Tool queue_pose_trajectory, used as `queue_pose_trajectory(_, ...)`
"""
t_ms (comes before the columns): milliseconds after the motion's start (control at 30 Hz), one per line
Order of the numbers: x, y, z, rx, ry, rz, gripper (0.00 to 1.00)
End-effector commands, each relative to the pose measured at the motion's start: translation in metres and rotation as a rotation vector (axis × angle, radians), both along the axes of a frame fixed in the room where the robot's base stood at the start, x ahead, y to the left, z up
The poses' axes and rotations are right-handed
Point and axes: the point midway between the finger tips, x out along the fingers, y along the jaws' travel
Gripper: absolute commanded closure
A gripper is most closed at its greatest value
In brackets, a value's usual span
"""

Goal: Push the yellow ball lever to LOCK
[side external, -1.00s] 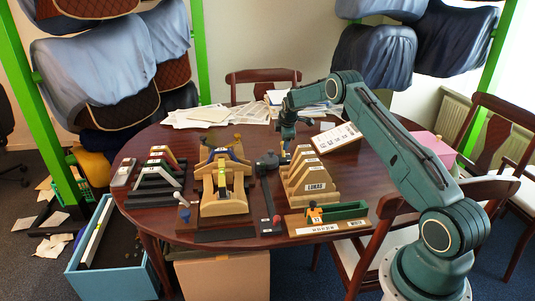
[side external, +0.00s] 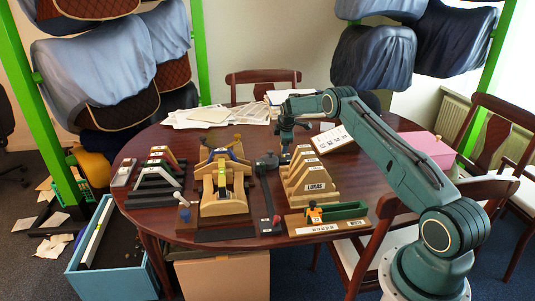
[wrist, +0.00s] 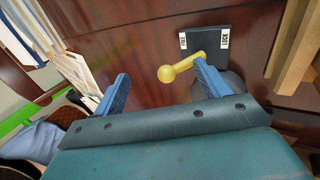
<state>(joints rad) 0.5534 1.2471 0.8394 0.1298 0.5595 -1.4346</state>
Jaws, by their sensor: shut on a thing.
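The yellow ball lever (wrist: 168,73) shows in the wrist view, its ball at the left end of a short yellow arm. Behind it is a black plate (wrist: 205,45) with a FREE label at left and a LOCK label at right. The ball is on the FREE side. The right blue finger is against the lever's arm, but contact at the left finger cannot be made out. In the side view my gripper (side external: 286,148) is low over the table's far part; the lever cannot be made out there.
A wooden rack marked LUKAS (side external: 312,185) stands close in front and right of my gripper. A black device with a long strip (side external: 267,190) lies to the left, beside a wooden saddle stand (side external: 223,207). Papers (side external: 205,116) lie at the back.

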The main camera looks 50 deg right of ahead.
Motion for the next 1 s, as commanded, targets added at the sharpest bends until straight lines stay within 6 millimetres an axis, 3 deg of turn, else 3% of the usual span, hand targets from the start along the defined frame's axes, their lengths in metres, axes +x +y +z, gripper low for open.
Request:
queue_pose_trajectory(33,-0.002,0.001,-0.016,0.004,0.004,0.000,0.35)
queue_pose_trajectory(1000,-0.016,0.015,-0.014,0.003,0.006,0.000,0.35)
